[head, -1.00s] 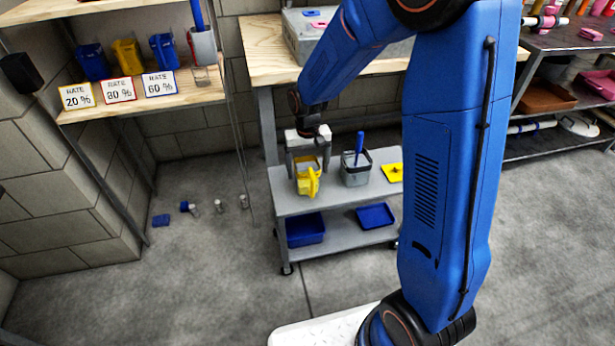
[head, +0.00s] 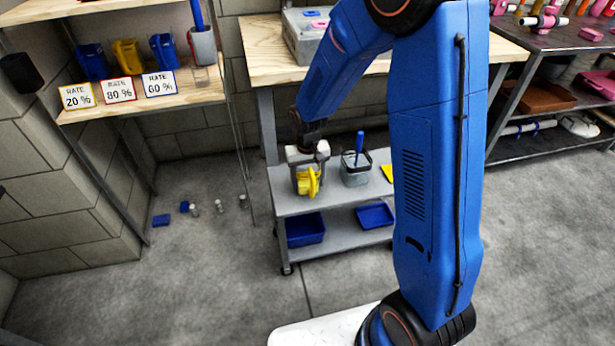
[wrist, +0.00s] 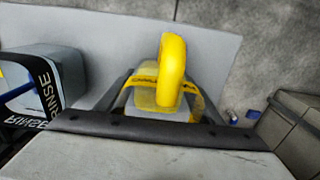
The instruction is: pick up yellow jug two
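A yellow jug (head: 307,184) with a raised handle stands on the top shelf of the grey cart (head: 290,206). My gripper (head: 309,170) points down over it, its two fingers on either side of the jug. In the wrist view the jug (wrist: 172,75) lies between the fingers, its handle rising toward the camera. A yellow band with dark lettering crosses its front. The fingers look spread around the body; firm contact is not visible. Part of the jug's body is hidden by the gripper. Another yellow jug (head: 127,57) stands on the wooden shelf at left.
A grey bin (head: 355,176) with a blue-handled tool stands close right of the jug; it reads RINSE in the wrist view (wrist: 45,85). A yellow item (head: 388,173) lies farther right, partly behind my arm. Blue trays (head: 306,229) sit on the lower shelf.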

